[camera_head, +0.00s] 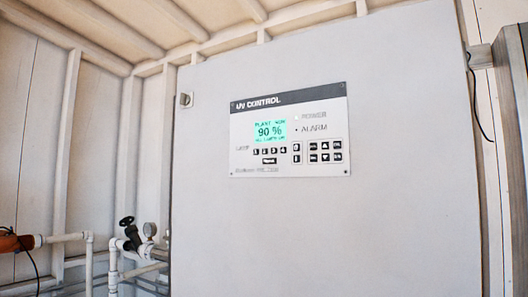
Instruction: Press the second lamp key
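The UV control panel (289,128) is a pale plate with a dark title strip, mounted on the front of a large grey cabinet (320,230). Its green display (270,131) reads 90 %. Below the display is a row of small dark lamp keys beside a faint lamp label. The second lamp key (266,150) is the second from the left in that row; its number is too small to read surely. A wider dark key (269,160) sits below the row. Neither of my grippers is in view.
More dark keys (325,151) fill the panel's lower right, below the power and alarm markings. White pipes with a black valve (131,232) and a gauge (149,229) stand left of the cabinet. An orange part (12,243) is at the left edge. Nothing blocks the panel.

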